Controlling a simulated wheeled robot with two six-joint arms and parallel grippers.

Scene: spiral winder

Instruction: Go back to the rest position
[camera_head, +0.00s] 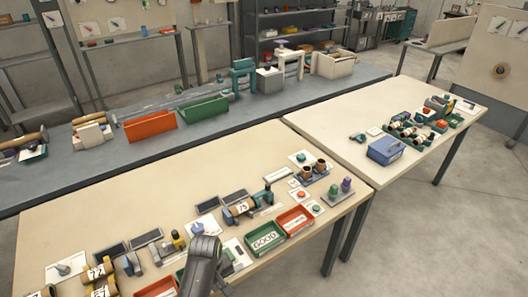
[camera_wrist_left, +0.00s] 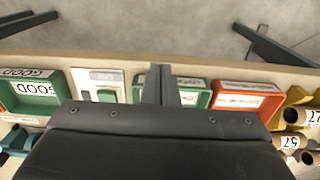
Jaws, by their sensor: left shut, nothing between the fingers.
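My left gripper (camera_wrist_left: 159,84) is shut in the left wrist view, its two narrow fingers close together with nothing held between them. Behind them the dark gripper body covers the lower middle of that view. In the head view my left arm (camera_head: 203,262) comes up at the bottom centre over the near table (camera_head: 120,205). The fingertips are hard to make out there. My right gripper is not in view.
A green GOOD tray (camera_head: 265,240) and a red tray (camera_head: 295,220) stand near the table's front edge. Small fixtures and labelled rolls lie around my arm. A second table (camera_head: 330,125) holds a blue box (camera_head: 385,150). The near table's left rear is clear.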

